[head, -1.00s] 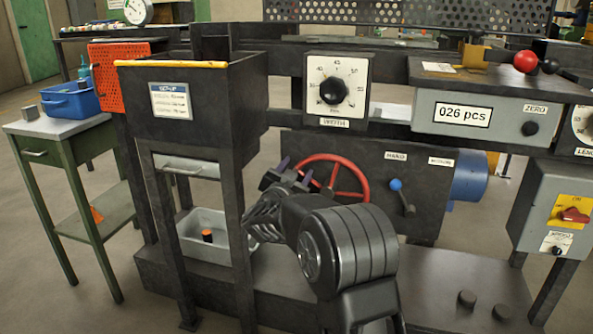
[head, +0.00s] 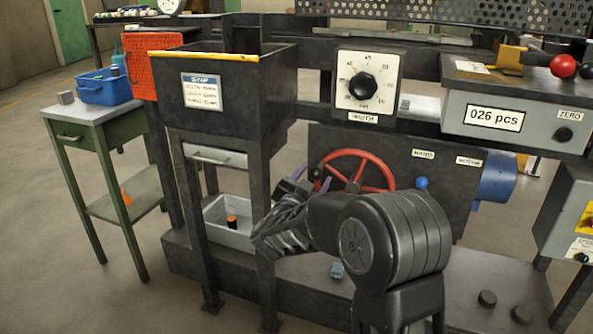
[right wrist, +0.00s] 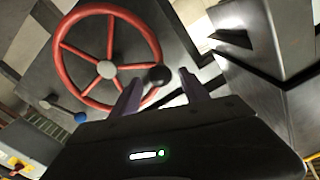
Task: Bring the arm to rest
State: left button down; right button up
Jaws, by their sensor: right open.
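My right gripper (head: 308,181) is in front of the machine in the head view, beside the left edge of the red handwheel (head: 358,172). In the right wrist view its two purple fingers (right wrist: 157,90) stand apart with nothing held between them. The red handwheel (right wrist: 107,68) shows behind and to the left of them there, with its dark knob near the fingertips; I cannot tell whether they touch. My right arm (head: 390,240) reaches up from the lower edge and covers part of the machine's base. My left gripper is not in view.
A blue-knobbed lever (head: 421,183) is right of the wheel. A grey bin (head: 228,230) with an orange-topped piece sits under the dark hopper (head: 235,100). A green side table (head: 98,112) carries a blue bin (head: 104,90).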

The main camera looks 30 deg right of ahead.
jog(key=shift+f, duration=0.1)
